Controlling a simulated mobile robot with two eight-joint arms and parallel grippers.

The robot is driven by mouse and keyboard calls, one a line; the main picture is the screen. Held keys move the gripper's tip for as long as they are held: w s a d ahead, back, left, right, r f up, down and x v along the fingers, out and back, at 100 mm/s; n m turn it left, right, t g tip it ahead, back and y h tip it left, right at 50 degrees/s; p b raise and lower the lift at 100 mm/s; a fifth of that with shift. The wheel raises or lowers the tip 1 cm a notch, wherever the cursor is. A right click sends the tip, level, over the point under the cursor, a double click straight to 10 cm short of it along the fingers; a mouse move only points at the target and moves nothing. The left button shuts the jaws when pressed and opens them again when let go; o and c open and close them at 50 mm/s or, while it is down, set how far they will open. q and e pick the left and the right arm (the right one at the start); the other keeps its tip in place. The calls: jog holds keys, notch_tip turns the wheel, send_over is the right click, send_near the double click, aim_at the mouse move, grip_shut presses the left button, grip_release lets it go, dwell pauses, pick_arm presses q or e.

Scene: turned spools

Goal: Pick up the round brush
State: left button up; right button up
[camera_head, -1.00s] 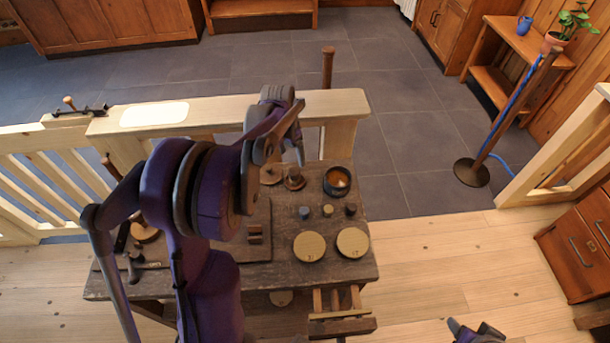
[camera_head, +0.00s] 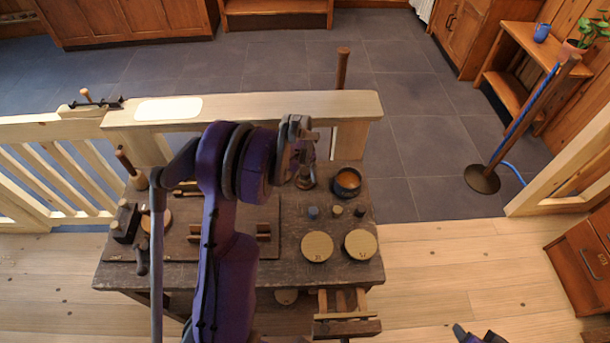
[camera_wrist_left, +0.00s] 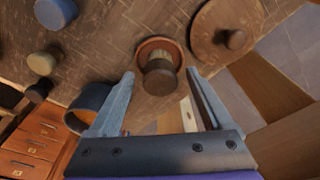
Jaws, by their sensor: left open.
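A round turned piece, a dark knob on a reddish-brown disc (camera_wrist_left: 158,82), looks like the round brush. It stands on the workbench (camera_head: 375,272), beside the dark pot, and shows partly behind my gripper in the head view (camera_head: 305,183). My left gripper (camera_head: 306,162) is over it. In the left wrist view, my left gripper (camera_wrist_left: 160,74) is open, with one finger on each side of the knob and visible gaps; I cannot tell the height exactly. My right gripper (camera_head: 477,334) shows only in part at the bottom edge.
The dark pot (camera_head: 346,182) with orange inside is close beside it, near one finger in the wrist view (camera_wrist_left: 92,98). A flat knobbed disc (camera_wrist_left: 226,32) lies on the other side. Small pegs (camera_head: 313,212) and two round discs (camera_head: 317,246) are nearer. A pale rail (camera_head: 240,107) runs behind.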

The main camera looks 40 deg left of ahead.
aim_at(305, 170)
pick_arm(q)
grip_shut()
dwell(0.3)
notch_tip(305, 170, up, 10)
jog(key=c, duration=0.7)
grip_release()
jog(key=c, duration=0.6)
